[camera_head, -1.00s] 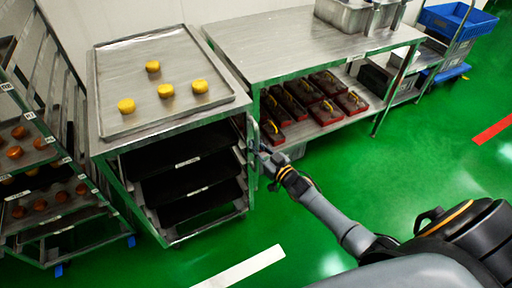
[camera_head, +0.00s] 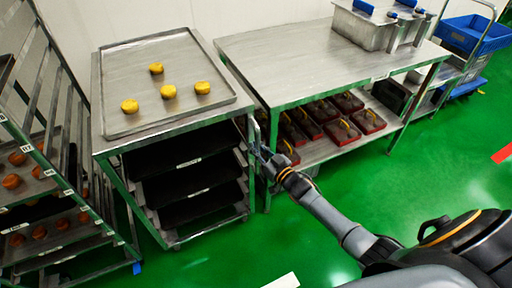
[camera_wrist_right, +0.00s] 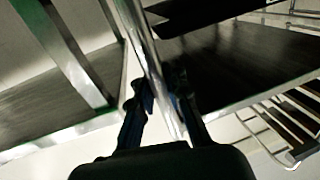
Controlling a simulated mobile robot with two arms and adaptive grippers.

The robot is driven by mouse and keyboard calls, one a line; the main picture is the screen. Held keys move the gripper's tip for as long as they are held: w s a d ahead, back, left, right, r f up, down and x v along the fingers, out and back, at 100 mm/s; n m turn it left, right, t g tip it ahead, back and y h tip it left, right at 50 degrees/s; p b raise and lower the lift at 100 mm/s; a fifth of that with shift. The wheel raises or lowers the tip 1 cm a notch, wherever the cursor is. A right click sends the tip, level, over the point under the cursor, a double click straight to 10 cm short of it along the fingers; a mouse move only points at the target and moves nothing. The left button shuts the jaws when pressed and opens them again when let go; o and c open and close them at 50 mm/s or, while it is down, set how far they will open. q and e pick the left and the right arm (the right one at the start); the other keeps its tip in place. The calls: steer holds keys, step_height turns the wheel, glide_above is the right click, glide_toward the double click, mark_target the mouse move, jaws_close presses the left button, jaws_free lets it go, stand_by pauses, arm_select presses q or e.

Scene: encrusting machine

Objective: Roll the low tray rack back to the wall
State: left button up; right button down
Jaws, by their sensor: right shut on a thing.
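The low tray rack (camera_head: 104,137) is a metal frame with black trays (camera_head: 186,177) on its inner levels. A large metal tray (camera_head: 120,70) with several yellow dough pieces lies on its top. My right gripper (camera_head: 262,160) is at the rack's front right upright. In the right wrist view, the fingers (camera_wrist_right: 164,100) stand on either side of a shiny metal post (camera_wrist_right: 150,60), shut on it. The fingertips are small and partly hidden in the head view. My left gripper is not in view.
A steel table (camera_head: 300,60) stands right of the rack, with red-brown boxes (camera_head: 340,128) on its lower shelf. A tall rack (camera_head: 60,175) with round buns stands close at the left. The wall (camera_head: 240,15) is behind. Green floor (camera_head: 420,170) is open in front.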

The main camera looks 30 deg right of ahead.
steer(key=shift+d, duration=0.25)
steer(key=c, duration=1.3)
jaws_free()
steer(key=shift+s+a, duration=0.1)
steer(key=shift+s+f, duration=0.1)
steer(key=shift+s, duration=0.2)
steer(key=s, duration=0.3)
steer(key=s+d, duration=0.1)
steer(key=s, duration=0.3)
steer(key=s+d, duration=0.1)
steer(key=s, duration=0.3)
steer(key=shift+d, duration=0.2)
